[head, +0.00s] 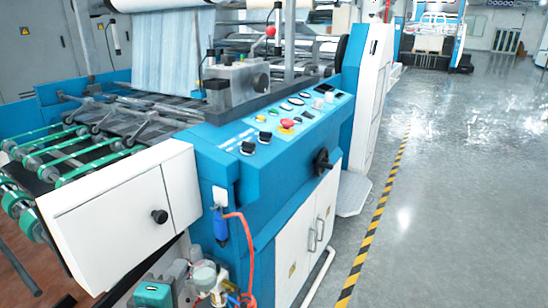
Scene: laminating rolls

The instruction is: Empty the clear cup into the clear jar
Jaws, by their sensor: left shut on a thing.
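I see no clear cup and no clear jar that I can make out in the head view. Neither of my grippers can be made out in this view, so what they hold is hidden from me.
A large blue and white laminating machine (262,170) fills the left and middle. Its control panel (290,112) carries buttons and a red knob. Small fittings and an orange hose (245,250) sit at its base. Open grey floor (460,200) lies right of a yellow-black line (378,220).

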